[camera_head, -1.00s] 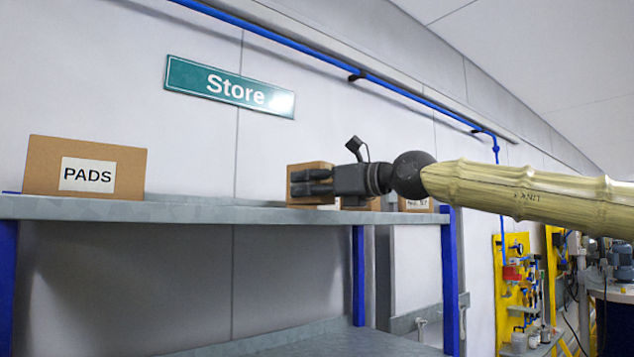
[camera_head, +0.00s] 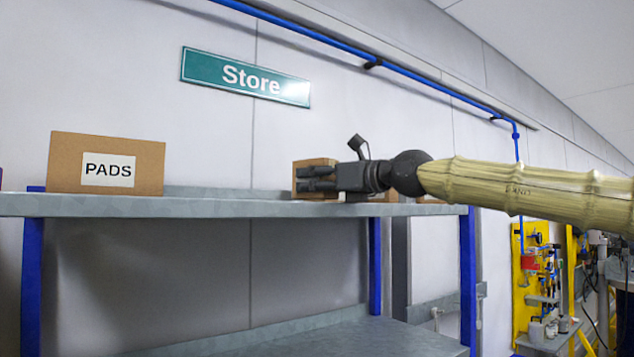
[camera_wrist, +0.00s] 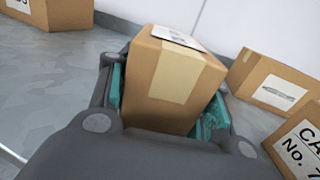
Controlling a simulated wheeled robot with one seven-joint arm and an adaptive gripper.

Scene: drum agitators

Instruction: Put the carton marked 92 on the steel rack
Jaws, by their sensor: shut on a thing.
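My gripper (camera_head: 312,178) is shut on a small brown carton (camera_head: 314,166) at the steel rack's top shelf (camera_head: 240,207). In the wrist view the carton (camera_wrist: 165,85) sits between the gripper's green-padded fingers, with a tape strip on its near face and a white label on another face. The label's marking is too slanted and blurred to read, so I cannot tell whether it says 92. In the head view the carton is at the shelf surface, partly hidden by the fingers; I cannot tell whether it touches the shelf.
A carton marked PADS (camera_head: 107,163) stands at the shelf's left. In the wrist view, a carton with a pictured label (camera_wrist: 278,88) and one marked No. 7-something (camera_wrist: 300,145) stand close on the right. Another carton (camera_wrist: 50,12) is upper left. Bare shelf lies between.

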